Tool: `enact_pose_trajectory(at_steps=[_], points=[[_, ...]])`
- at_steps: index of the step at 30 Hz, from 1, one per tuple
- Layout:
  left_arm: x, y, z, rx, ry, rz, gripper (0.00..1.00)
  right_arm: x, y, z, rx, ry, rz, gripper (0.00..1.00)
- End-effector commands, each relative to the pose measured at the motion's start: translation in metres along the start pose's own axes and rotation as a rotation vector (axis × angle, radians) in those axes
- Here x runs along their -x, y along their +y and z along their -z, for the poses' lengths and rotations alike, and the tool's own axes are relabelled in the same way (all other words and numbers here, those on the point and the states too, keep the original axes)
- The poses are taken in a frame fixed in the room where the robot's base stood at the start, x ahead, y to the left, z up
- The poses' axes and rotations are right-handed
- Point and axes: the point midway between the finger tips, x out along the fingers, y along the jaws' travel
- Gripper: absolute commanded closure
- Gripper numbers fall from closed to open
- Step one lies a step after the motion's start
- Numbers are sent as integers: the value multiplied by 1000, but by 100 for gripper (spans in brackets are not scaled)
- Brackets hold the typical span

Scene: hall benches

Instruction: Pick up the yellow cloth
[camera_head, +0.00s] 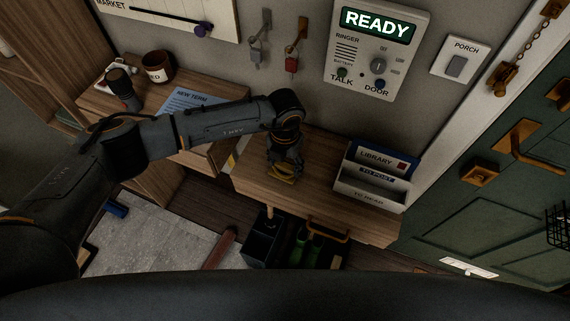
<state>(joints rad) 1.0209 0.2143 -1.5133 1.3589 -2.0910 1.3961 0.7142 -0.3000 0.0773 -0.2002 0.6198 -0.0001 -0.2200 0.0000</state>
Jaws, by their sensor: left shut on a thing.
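The yellow cloth (283,178) shows as a small folded yellow patch at the tips of my left gripper (284,170), over the wooden bench top. My left arm comes in from the left and the gripper points down, shut on the cloth. The fingers hide part of the cloth, and I cannot tell whether it still touches the wood. My right gripper is not in view.
A letter rack (370,190) stands right of the gripper on the bench (322,205). A mug (158,66) and a blue paper (190,101) are on the left bench. Below are a dark bin (262,247) and green boots (306,250). A green door (500,205) is at right.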

Motion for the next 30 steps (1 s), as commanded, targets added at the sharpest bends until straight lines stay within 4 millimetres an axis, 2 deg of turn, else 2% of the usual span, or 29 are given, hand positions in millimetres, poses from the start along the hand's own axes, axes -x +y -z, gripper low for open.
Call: enact_pose_trajectory(at_steps=[2,8,17,24,30], points=[[-3,0,6,-1,17,-1,68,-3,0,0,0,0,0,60],[25,0,4,-3,10,-1,68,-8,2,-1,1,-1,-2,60],[86,-50,29,-10,4,0,68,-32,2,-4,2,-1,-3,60],[109,-96,54,-6,5,1,68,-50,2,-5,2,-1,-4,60],[122,-116,66,-3,7,-1,68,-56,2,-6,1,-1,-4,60]])
